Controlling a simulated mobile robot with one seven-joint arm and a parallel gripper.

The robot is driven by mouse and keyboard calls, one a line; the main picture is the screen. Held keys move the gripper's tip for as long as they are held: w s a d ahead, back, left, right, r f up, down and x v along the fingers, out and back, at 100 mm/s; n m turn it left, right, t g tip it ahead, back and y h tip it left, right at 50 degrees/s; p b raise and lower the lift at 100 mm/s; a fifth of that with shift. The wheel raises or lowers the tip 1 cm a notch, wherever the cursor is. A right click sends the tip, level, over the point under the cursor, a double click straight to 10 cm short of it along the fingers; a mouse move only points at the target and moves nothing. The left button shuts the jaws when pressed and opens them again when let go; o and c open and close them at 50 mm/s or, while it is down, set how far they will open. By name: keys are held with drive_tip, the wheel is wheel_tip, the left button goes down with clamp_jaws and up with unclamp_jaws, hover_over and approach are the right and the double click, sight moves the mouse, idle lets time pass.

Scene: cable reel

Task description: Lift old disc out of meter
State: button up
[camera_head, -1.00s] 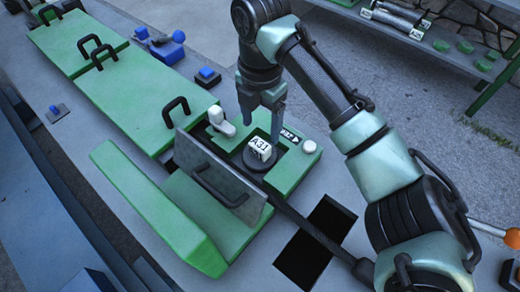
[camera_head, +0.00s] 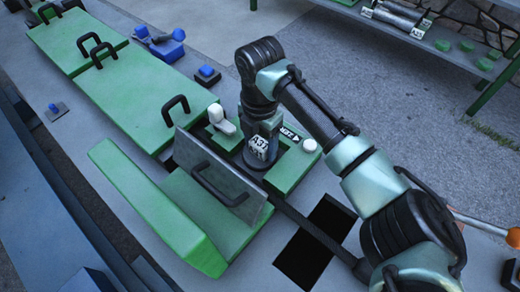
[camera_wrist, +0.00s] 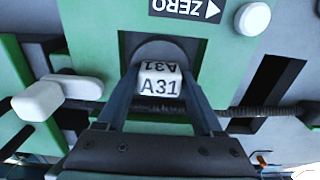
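The old disc (camera_wrist: 157,47) is dark and lies in a recess of the green meter. The meter housing (camera_head: 290,167) surrounds the disc. In the head view my gripper (camera_head: 258,150) hides part of the disc.
A grey plate with a black handle (camera_head: 215,180) stands upright right beside the disc. A white lever (camera_head: 221,121) and a white round button (camera_head: 309,145) sit on the meter. A dark rectangular opening (camera_head: 312,245) lies in the bench in front.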

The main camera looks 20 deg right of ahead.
clamp_jaws()
drive_tip(key=shift+r, duration=0.1)
